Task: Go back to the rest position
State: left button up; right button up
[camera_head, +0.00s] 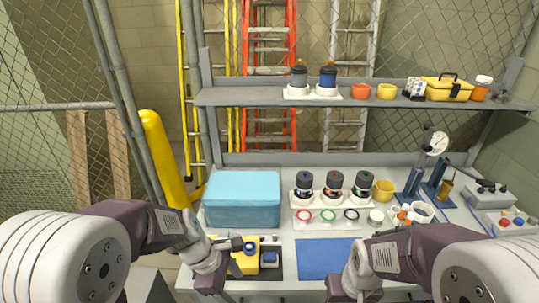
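My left gripper (232,281) is low at the front of the bench, beside the left edge of a dark tray. Its fingers look spread, with nothing visible between them. A yellow device (244,262) sits on the tray just right of it; I cannot tell whether they touch. My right gripper (362,294) is at the bottom of the view, in front of the blue mat (325,259). Its fingertips are partly cut off by the picture edge, so its opening is unclear. I see no object in it.
A teal box (243,199) stands at the bench's left. Several dark-capped thrusters (333,185) stand in a white rack behind colored rings. A gauge stand (437,145) and cups are at right. A shelf (220,97) crosses the back. The blue mat is clear.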

pick_arm(q)
jog(key=s+a+f+m+y, duration=0.2)
jog(key=a+m, duration=0.6)
jog(key=m, duration=0.8)
jog(key=shift+s+a+f+m+t+y, duration=0.15)
jog(key=shift+s+a+m+t+y, duration=0.2)
jog(key=shift+s+y, duration=0.35)
jog(key=shift+w, duration=0.15)
